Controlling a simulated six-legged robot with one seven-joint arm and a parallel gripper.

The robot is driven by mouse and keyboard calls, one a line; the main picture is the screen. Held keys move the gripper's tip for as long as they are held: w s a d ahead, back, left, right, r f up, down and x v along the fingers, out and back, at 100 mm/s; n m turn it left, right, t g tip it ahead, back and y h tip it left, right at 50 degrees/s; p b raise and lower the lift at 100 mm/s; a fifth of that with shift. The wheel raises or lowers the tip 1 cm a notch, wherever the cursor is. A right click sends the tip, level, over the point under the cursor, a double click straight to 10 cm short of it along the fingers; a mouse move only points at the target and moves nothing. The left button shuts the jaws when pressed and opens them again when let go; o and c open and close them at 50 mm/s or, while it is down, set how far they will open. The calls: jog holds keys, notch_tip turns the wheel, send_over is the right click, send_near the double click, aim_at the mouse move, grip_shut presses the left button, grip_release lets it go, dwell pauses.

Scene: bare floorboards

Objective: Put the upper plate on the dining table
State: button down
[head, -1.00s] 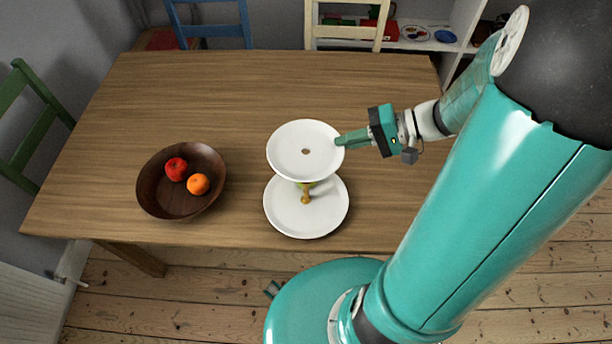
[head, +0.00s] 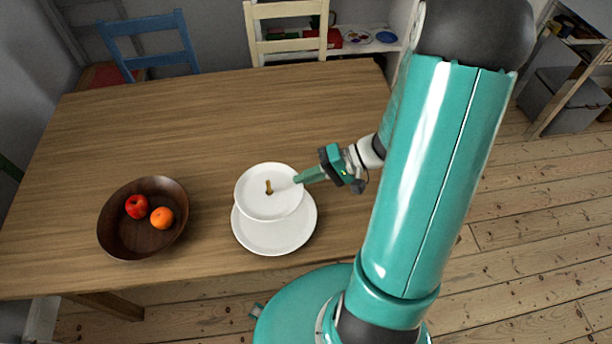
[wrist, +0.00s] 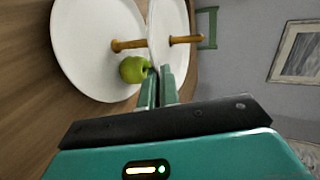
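The white upper plate (head: 255,206) is above the larger white lower plate (head: 275,242), which rests on the wooden dining table (head: 190,90). The upper plate also shows edge-on in the wrist view (wrist: 168,55). A wooden post (wrist: 187,39) rises from the lower plate (wrist: 75,50) and sticks out through the upper plate's centre hole. A green apple (wrist: 133,69) lies between the plates; the upper plate hides it in the head view. My gripper (head: 299,178) is shut on the upper plate's right rim.
A brown bowl (head: 118,238) with a red apple (head: 136,206) and an orange (head: 161,218) stands left of the plates. The table behind the plates is clear. A blue chair (head: 150,45) and a cream chair (head: 287,42) stand at the far edge.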

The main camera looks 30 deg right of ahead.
jog(key=c, duration=1.6)
grip_release()
jog(key=shift+f, duration=0.1)
jog(key=shift+c, duration=0.2)
jog(key=shift+d, duration=0.1)
jog(key=v, duration=1.2)
jog(key=s+a+r+n+h, duration=0.1)
jog(key=s+a+r+h, duration=0.1)
jog(key=a+r+h, duration=0.4)
jog(key=s+a+r+n+t+h, duration=0.1)
jog(key=a+r+n+h, duration=0.1)
jog(key=a+r+h, duration=0.4)
jog(key=a+r, duration=0.4)
jog(key=shift+s+n+t, duration=0.3)
jog(key=shift+s, duration=0.1)
jog(key=shift+a, duration=0.1)
